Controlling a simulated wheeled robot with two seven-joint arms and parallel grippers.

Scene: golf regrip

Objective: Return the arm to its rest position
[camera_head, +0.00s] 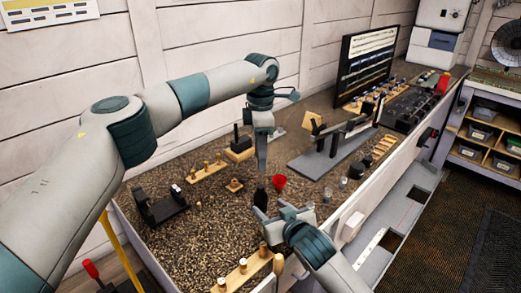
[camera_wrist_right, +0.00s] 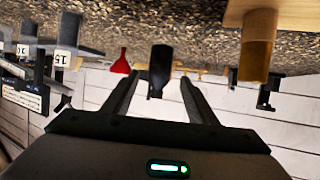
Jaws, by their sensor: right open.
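My right gripper (camera_head: 270,210) is low over the near part of the bench, its fingers spread and pointing toward a small black bottle (camera_head: 261,196). In the right wrist view, which is upside down, the bottle (camera_wrist_right: 160,68) shows upright in the gap between the open fingers (camera_wrist_right: 161,82), with clear space on both sides. I cannot tell whether it is beyond the fingertips. My left gripper (camera_head: 262,165) hangs pointing down above the bench, behind the bottle; its finger gap is not visible. A red funnel (camera_head: 279,182) stands close to the bottle, also in the wrist view (camera_wrist_right: 121,63).
The speckled bench (camera_head: 215,225) holds a black stand (camera_head: 160,206) at left, a wooden peg rack (camera_head: 207,172), a grey clamp fixture (camera_head: 330,155) and a dark display board (camera_head: 368,65). A wooden rack with pegs (camera_head: 242,274) lies at the near edge, left of my right gripper.

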